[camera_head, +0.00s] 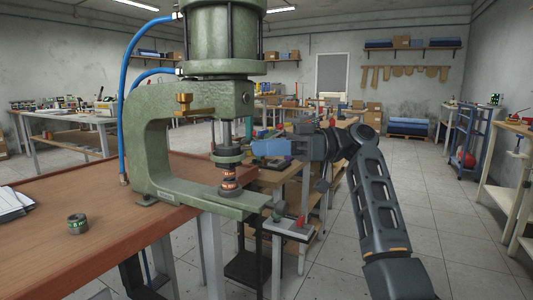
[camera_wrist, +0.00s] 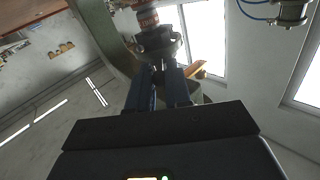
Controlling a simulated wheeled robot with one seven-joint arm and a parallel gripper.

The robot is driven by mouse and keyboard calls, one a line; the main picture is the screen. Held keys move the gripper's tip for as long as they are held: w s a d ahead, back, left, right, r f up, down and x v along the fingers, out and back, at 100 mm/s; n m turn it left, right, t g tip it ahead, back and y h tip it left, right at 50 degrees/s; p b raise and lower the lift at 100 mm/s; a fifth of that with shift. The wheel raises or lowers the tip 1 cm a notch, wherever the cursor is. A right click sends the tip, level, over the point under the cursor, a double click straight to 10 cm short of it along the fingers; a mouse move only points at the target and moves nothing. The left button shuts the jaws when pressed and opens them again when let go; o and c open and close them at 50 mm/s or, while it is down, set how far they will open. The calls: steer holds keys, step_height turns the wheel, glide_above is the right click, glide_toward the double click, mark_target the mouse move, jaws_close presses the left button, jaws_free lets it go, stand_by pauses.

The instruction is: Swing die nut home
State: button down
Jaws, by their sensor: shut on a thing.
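The die nut, a dark flanged collar (camera_head: 228,156), sits around the lower end of the ram of a green press (camera_head: 145,150). My gripper (camera_head: 251,149) comes in from the right, with its blue fingers shut on the collar. In the wrist view my gripper (camera_wrist: 168,68) shows two blue fingers closed against the dark collar (camera_wrist: 157,40). A copper-banded die (camera_head: 229,179) stands below the collar on the press's lower arm; its coppery bands also show in the wrist view (camera_wrist: 148,18). The threads inside the collar are hidden.
A small dark banded cylinder (camera_head: 77,223) and papers (camera_head: 14,203) lie on the brown bench (camera_head: 110,250). A brass fitting (camera_head: 184,103) projects from the press frame. Blue hoses (camera_head: 124,95) run beside it. A small stand with a red part (camera_head: 300,223) is below my arm.

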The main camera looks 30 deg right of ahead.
steer(key=shift+f, duration=0.1)
stand_by(0.3)
steer(key=c, duration=1.1)
jaws_free()
steer(key=shift+w, duration=0.1)
steer(key=shift+o, duration=0.2)
steer(key=v, duration=0.7)
steer(key=shift+d, duration=0.35)
